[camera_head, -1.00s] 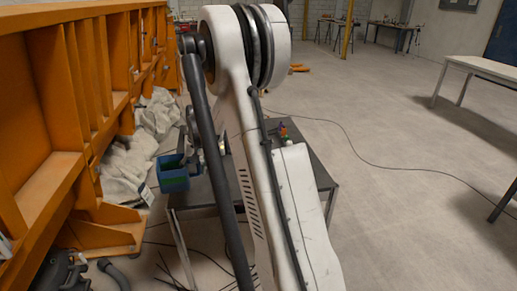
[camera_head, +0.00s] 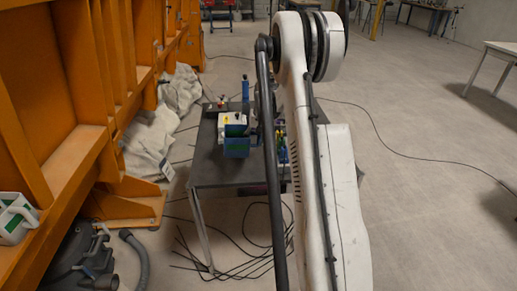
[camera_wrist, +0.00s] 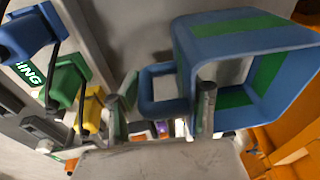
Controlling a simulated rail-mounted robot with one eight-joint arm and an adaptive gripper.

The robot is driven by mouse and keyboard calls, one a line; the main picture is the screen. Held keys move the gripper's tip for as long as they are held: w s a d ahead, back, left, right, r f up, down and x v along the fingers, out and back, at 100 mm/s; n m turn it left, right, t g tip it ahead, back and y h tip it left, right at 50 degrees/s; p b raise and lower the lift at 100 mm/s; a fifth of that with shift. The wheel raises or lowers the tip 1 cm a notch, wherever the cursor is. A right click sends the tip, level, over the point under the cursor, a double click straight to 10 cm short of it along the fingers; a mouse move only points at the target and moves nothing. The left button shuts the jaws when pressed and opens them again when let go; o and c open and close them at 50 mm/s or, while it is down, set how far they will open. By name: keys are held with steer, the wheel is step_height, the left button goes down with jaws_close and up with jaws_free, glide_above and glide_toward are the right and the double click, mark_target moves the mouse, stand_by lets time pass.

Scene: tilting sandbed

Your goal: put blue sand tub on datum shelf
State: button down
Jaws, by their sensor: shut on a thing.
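The blue sand tub (camera_head: 237,150) has green inside and shows over the dark grey table in the head view. In the wrist view the tub (camera_wrist: 190,45) is large, tilted in the picture, with a green band and a loop handle. My gripper (camera_wrist: 160,97) is shut on the handle, one finger at each side of it. In the head view my arm hides most of the gripper. I cannot tell whether the tub touches the table. I cannot pick out a thing that is surely the datum shelf.
The dark table (camera_head: 222,172) carries a white box (camera_head: 231,118), a blue upright thing (camera_head: 245,88) and small coloured items (camera_head: 281,148). An orange frame (camera_head: 75,110) stands along the left, with pale sacks (camera_head: 150,140) beside it. Cables lie on the floor. Open floor is at right.

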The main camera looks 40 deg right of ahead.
steer(key=shift+d+f, duration=0.6)
steer(key=shift+d, duration=0.25)
steer(key=shift+s+x, duration=0.2)
steer(key=shift+x, duration=0.75)
steer(key=shift+s+x, duration=0.2)
steer(key=shift+x, duration=0.75)
steer(key=c, duration=0.8)
jaws_free()
steer(key=shift+c, duration=0.2)
